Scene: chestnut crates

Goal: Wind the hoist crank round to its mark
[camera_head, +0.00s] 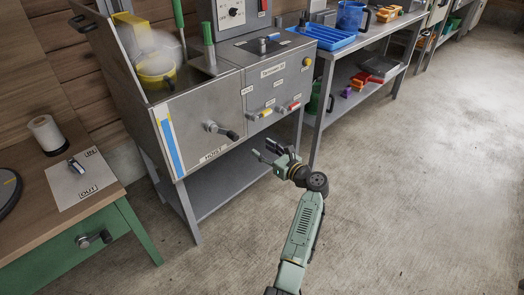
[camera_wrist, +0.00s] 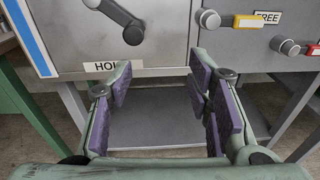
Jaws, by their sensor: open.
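My gripper (camera_head: 268,151) is open and empty, in front of the panel and to the right of and below the crank. In the wrist view its purple-padded fingers (camera_wrist: 160,88) are spread apart below the crank, touching nothing.
A knob with a yellow tag (camera_head: 262,114) and one with a red tag (camera_head: 290,107) sit right of the crank. A green bench (camera_head: 92,240) with a lever plate is at left. Floor at right is clear.

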